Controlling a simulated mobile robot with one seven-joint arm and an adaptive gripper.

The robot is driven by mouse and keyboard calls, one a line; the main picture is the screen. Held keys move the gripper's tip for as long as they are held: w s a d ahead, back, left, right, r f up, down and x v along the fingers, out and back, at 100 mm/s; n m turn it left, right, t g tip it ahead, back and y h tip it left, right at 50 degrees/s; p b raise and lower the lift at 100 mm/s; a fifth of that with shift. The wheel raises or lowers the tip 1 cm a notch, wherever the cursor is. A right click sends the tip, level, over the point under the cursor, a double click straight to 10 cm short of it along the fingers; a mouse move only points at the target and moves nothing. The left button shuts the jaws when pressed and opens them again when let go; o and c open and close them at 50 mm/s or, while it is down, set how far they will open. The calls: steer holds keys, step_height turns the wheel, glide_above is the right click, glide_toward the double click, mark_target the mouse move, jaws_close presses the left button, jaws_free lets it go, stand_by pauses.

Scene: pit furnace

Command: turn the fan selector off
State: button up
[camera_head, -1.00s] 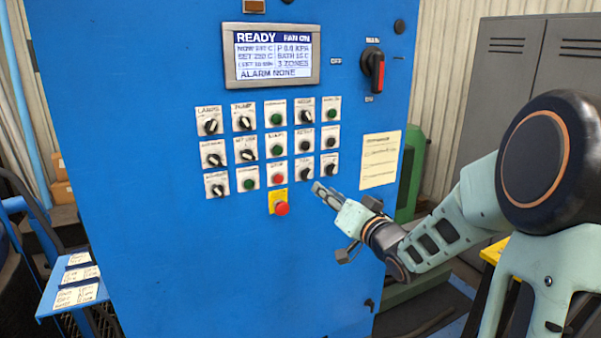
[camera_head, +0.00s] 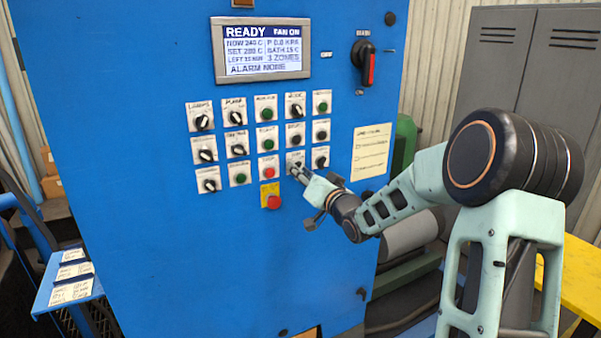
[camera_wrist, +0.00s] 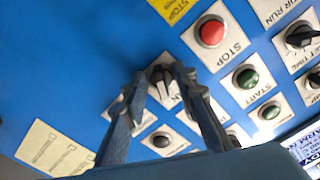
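The fan selector is a black knob with a pale bar on a white plate, in the bottom row of the blue panel. It shows in the wrist view (camera_wrist: 162,82), its label partly covered, leaving "AN" visible. My gripper (camera_wrist: 161,76) has one finger on each side of this knob, with a gap between the fingers; I cannot tell whether they touch it. In the head view, my gripper (camera_head: 297,170) is at the panel and covers most of the knob. The display (camera_head: 262,49) reads "READY" and "FAN ON".
A red stop button (camera_wrist: 212,32) and a green start button (camera_wrist: 246,77) are close beside my fingers. A red emergency button (camera_head: 273,202) on a yellow plate is below left. Several other knobs surround them. A paper notice (camera_head: 371,152) is to the right. The lower panel is clear.

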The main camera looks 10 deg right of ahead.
jaws_close()
steer(key=shift+f+b, duration=0.1)
steer(key=shift+b, duration=0.25)
steer(key=shift+d+n+b, duration=0.2)
steer(key=shift+n+b, duration=5.7)
steer(key=shift+b, duration=0.85)
